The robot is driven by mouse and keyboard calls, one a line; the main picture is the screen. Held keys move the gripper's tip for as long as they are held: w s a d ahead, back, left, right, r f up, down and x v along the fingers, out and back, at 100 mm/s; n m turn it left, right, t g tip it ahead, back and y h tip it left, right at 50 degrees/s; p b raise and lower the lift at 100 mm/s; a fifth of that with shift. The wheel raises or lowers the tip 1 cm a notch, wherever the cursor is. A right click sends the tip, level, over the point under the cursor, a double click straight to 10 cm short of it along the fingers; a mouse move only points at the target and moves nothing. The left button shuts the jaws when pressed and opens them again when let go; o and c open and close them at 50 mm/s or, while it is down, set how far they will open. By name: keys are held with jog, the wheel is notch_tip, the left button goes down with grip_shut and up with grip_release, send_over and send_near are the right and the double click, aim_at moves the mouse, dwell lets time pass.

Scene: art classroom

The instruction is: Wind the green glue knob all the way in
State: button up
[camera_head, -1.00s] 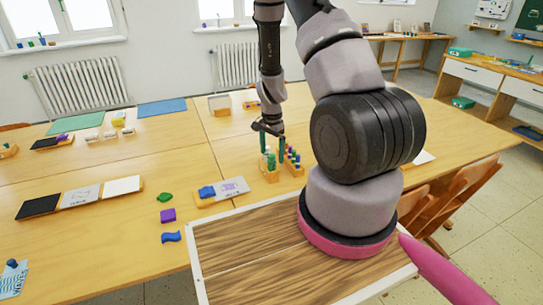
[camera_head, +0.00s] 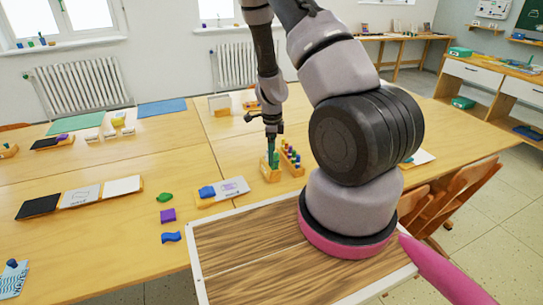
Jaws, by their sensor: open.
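The small green glue knob (camera_head: 275,160) stands on a small wooden block (camera_head: 270,175) on the far part of the table, left of centre in the head view. My gripper (camera_head: 271,151) points straight down right over the knob. Its dark green fingers are seen edge-on, one behind the other. It is open, with the fingertips at the height of the knob's top. I cannot tell whether they touch the knob. The fingers partly hide the knob and its top.
A wooden rack with several coloured pegs (camera_head: 291,157) stands close to the right of the block. A wooden holder with a blue piece and a card (camera_head: 222,191) lies to the front left. Green (camera_head: 165,197), purple and blue pieces lie further left on the table.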

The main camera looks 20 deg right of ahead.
jog(key=shift+m, duration=0.7)
jog(key=shift+a, duration=0.3)
jog(key=c, duration=1.4)
jog(key=shift+c, duration=0.2)
jog(key=o, duration=1.4)
jog(key=shift+o, duration=0.2)
notch_tip(320, 180, up, 6)
